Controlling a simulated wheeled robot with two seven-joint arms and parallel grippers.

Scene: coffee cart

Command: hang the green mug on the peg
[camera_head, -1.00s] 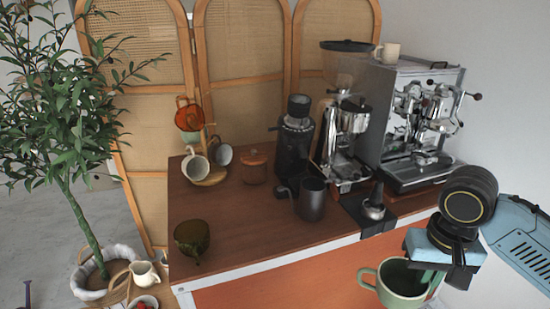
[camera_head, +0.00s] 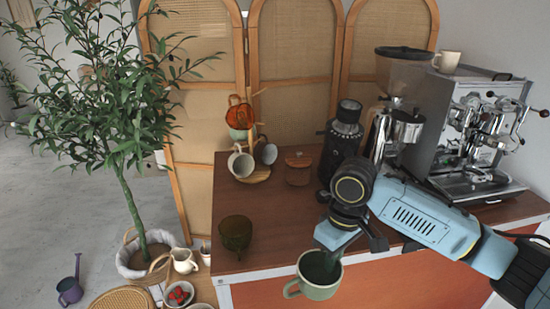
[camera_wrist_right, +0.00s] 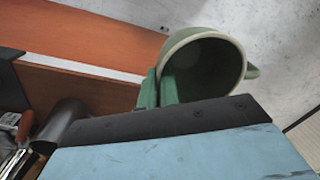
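The green mug (camera_head: 314,290) hangs from my right gripper (camera_head: 330,248) in front of the counter's front edge. The gripper is shut on the mug's wall near the rim. The mug's handle points left in the head view. In the right wrist view the mug (camera_wrist_right: 238,62) shows its dark inside, with the green fingers (camera_wrist_right: 160,90) at its wall. A wooden mug stand (camera_head: 258,174) stands at the counter's back left. A cream mug (camera_head: 240,163), a grey mug (camera_head: 268,153) and an amber cup (camera_head: 239,116) are on it. Its pegs are mostly hidden. My left gripper is out of view.
A wooden-lidded jar (camera_head: 298,170) and a black grinder (camera_head: 342,140) stand right of the stand. The espresso machine (camera_head: 470,130) is farther right. The counter (camera_head: 275,220) is bare between the amber cup and my right arm.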

